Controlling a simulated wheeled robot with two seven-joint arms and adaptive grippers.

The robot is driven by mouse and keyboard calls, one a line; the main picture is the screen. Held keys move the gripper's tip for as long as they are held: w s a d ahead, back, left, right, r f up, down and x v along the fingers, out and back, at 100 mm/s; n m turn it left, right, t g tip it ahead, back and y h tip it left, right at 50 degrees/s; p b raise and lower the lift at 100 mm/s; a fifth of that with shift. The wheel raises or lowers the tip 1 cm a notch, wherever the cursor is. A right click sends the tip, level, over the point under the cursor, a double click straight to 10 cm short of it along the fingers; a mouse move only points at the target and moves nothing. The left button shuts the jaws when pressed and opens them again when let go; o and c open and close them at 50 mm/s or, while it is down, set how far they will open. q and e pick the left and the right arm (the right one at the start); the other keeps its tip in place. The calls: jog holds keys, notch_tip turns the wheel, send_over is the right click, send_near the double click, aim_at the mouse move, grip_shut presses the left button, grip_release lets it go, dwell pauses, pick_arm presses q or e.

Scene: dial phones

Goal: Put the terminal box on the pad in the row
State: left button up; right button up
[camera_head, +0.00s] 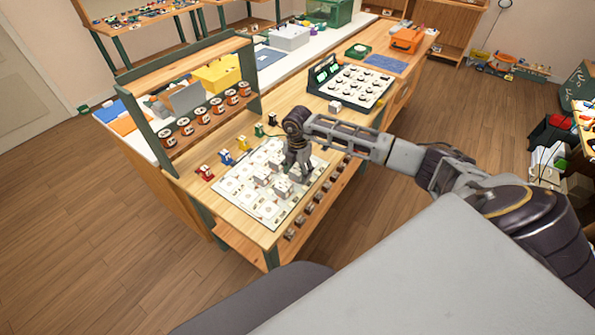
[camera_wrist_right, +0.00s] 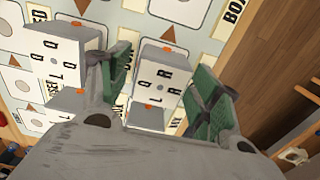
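A white terminal box (camera_wrist_right: 160,75) with letters on its face and an orange mark stands between the green-padded fingers of my right gripper (camera_wrist_right: 163,82). A thin gap shows beside the left finger; at the right finger I cannot tell whether it touches. A second lettered box (camera_wrist_right: 66,58) stands just left of the fingers. In the head view my right gripper (camera_head: 299,176) is low over the printed board (camera_head: 262,215), beside several white boxes (camera_head: 283,187). My left gripper is not in view.
Red (camera_head: 205,172), blue (camera_head: 226,157), yellow (camera_head: 242,143) and green pieces line the board's far edge. A shelf with orange-and-white reels (camera_head: 200,115) stands behind. A dark tray of dials (camera_head: 350,82) and a lone white box (camera_head: 335,106) are further right.

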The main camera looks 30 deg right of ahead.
aim_at(298, 169)
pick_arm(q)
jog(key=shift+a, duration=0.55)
pick_arm(e)
jog(key=shift+r, duration=0.15)
notch_tip(298, 169, up, 6)
jog(key=shift+f, duration=0.25)
notch_tip(298, 169, up, 5)
jog(key=shift+f+b, duration=0.15)
jog(key=shift+b, duration=0.35)
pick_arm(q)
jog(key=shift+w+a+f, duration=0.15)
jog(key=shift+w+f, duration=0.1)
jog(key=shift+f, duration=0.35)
pick_arm(e)
jog(key=shift+r, duration=0.9)
jog(key=shift+d, duration=0.1)
